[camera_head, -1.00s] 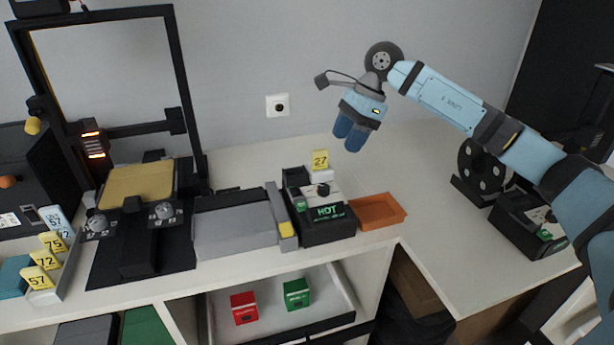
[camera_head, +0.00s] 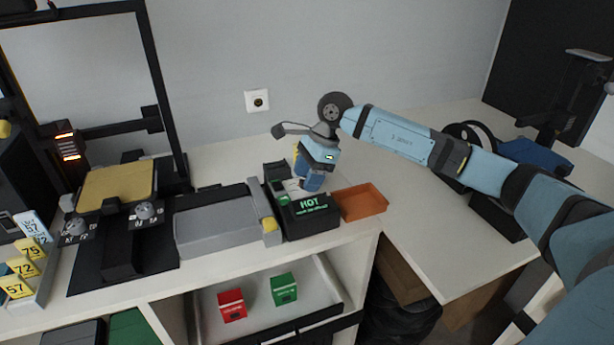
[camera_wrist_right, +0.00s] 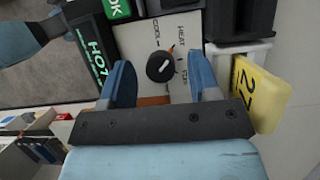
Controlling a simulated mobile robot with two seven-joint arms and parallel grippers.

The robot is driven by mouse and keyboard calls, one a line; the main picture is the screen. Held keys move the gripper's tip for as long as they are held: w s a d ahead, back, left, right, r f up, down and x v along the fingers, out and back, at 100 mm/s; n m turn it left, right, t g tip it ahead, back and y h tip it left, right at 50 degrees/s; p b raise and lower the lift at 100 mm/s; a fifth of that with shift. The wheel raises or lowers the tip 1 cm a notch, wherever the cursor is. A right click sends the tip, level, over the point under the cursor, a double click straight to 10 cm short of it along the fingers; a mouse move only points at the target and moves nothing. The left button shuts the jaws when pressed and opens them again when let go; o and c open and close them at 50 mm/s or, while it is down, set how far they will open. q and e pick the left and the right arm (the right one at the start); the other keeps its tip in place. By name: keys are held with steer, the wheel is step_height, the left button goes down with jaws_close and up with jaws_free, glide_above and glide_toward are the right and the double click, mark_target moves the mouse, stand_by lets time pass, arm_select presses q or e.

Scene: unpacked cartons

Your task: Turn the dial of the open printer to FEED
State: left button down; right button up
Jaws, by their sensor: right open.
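The printer (camera_head: 310,222) with a lit green HOT sign stands on the counter; the sign also shows in the right wrist view (camera_wrist_right: 95,55). Its dial (camera_wrist_right: 161,68) is a black round knob with a white mark slanting up and right in that view. COOL and HEAT are printed around it, and a label at its right is too small to read surely. My right gripper (camera_head: 310,184) is low over the printer, open, with its blue fingers (camera_wrist_right: 160,70) on either side of the dial. I cannot tell whether they touch it. My left gripper is not in view.
An orange tray (camera_head: 360,203) sits right of the printer. A yellow 27 tag (camera_wrist_right: 257,92) stands close beside my right gripper. A grey block (camera_head: 215,228) lies to the left. Red (camera_head: 232,305) and green (camera_head: 284,289) boxes are on the shelf below.

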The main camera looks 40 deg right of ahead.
steer(key=shift+a+f, duration=0.1)
steer(key=shift+f, duration=0.1)
steer(key=shift+c, duration=0.2)
steer(key=c, duration=0.9)
